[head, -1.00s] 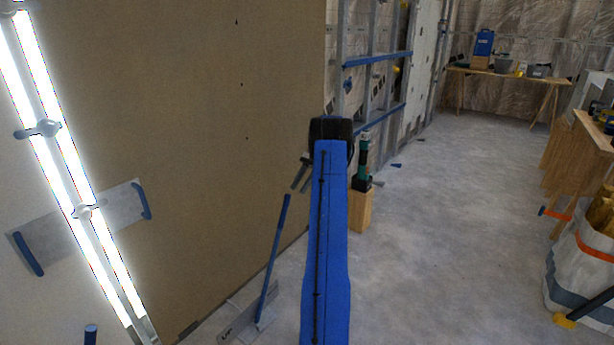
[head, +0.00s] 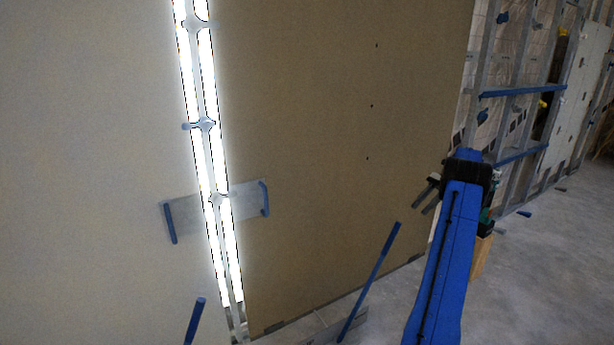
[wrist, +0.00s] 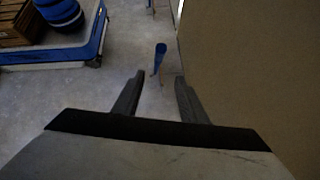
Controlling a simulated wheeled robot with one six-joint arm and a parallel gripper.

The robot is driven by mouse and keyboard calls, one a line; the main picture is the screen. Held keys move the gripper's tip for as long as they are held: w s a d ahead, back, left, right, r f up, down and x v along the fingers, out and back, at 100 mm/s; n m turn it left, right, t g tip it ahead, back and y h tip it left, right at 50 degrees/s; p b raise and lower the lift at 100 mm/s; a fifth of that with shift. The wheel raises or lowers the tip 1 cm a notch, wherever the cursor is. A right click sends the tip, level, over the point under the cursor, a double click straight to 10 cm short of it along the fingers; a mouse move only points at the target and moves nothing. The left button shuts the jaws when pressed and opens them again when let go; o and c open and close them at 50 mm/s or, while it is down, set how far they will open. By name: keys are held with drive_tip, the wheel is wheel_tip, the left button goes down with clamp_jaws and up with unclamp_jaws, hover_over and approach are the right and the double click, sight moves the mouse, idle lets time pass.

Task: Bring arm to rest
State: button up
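My blue arm rises at the right of the head view, with my gripper (head: 427,193) at its top, pointing left toward the brown panel (head: 330,120). In the wrist view, my gripper (wrist: 158,98) has its two dark fingers spread apart with only floor and a blue-topped tool showing between and beyond them. Nothing is held. The brown panel (wrist: 255,70) also fills the right of the wrist view and stands upright, apart from the fingers.
A bright light strip (head: 228,240) runs down the wall's left part, near a grey plate with blue handles (head: 240,205). A blue-handled pole (head: 370,282) stands low before the panel. A blue-edged platform (wrist: 50,55) carries a crate and barrel.

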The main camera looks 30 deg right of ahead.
drive_tip(key=w+a+r+n+g+h, duration=0.1)
drive_tip(key=w+a+r+n+h, duration=0.1)
drive_tip(key=a+r, duration=0.6)
drive_tip(key=w+a+r+n+h, duration=0.1)
drive_tip(key=w+a+r+n, duration=0.3)
drive_tip(key=a, duration=0.7)
drive_tip(key=s+a+r+n+h, duration=0.1)
drive_tip(key=s+a+r, duration=0.15)
drive_tip(key=a, duration=0.45)
drive_tip(key=s+a+r+n+h, duration=0.1)
drive_tip(key=s+a+r, duration=0.1)
drive_tip(key=a+r, duration=0.35)
drive_tip(key=s+a+r+n+h, duration=0.1)
drive_tip(key=s+a, duration=0.2)
drive_tip(key=a, duration=0.6)
drive_tip(key=s+a+f+n+t+h, duration=0.15)
drive_tip(key=s+a+n, duration=0.25)
drive_tip(key=s+a, duration=0.6)
drive_tip(key=s+a+f+n+t+h, duration=0.15)
drive_tip(key=s+a+n, duration=0.25)
drive_tip(key=s+a, duration=0.65)
drive_tip(key=s+a+f+n+t+h, duration=0.1)
drive_tip(key=s+a+f+n+t, duration=0.1)
drive_tip(key=s+f, duration=0.3)
drive_tip(key=s+n, duration=0.1)
drive_tip(key=s, duration=0.2)
drive_tip(key=shift+s+f, duration=0.2)
